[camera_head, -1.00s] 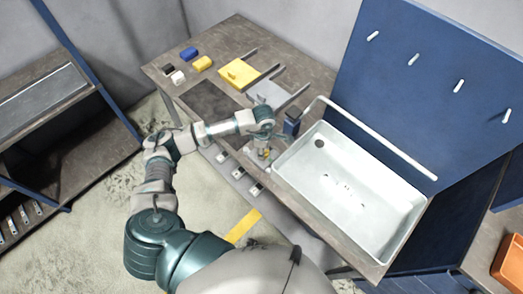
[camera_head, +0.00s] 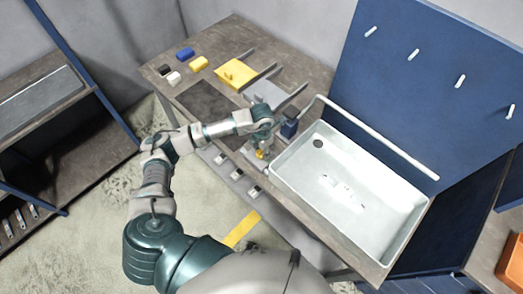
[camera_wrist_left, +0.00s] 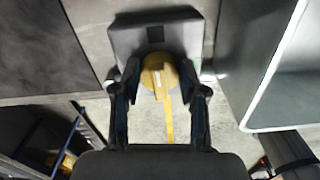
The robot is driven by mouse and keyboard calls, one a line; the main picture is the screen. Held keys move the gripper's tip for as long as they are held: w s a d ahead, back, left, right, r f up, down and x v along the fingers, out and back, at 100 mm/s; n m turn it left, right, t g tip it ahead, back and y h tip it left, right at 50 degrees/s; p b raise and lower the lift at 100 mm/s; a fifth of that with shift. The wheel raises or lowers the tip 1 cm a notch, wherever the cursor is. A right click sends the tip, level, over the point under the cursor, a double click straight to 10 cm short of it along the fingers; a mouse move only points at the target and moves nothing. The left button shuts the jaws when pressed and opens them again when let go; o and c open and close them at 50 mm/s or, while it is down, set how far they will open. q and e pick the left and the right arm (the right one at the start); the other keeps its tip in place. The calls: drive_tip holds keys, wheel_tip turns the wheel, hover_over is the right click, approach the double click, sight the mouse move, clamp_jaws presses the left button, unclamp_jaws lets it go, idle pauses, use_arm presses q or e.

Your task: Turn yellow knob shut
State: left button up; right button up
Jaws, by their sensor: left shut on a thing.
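The yellow knob (camera_wrist_left: 158,76) is round with a pale line mark on its face, and sits on the edge of a grey housing (camera_wrist_left: 138,38). In the left wrist view the fingers of my left gripper (camera_wrist_left: 160,92) stand on both sides of it, closed on its sides. In the head view the knob (camera_head: 261,154) shows as a small yellow spot at the front edge of the bench, under my left gripper (camera_head: 260,149). The fingers partly hide it there. My right gripper is not in view.
A white sink basin (camera_head: 405,225) lies just right of the knob, with a pale bent pipe (camera_head: 375,138) along its back. Yellow, blue, white and black blocks and a yellow plate (camera_head: 238,73) lie farther back. A blue pegboard (camera_head: 435,85) stands behind.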

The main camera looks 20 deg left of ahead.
use_arm(q)
drive_tip(key=shift+s+n, duration=0.1)
drive_tip(key=shift+n, duration=0.6)
drive_tip(key=shift+a, duration=0.1)
drive_tip(key=o, duration=1.2)
drive_tip(key=shift+c, duration=0.2)
drive_tip(key=shift+r, duration=0.15)
wheel_tip(320, 180, up, 12)
drive_tip(key=shift+f, duration=0.2)
drive_tip(key=shift+a, duration=0.1)
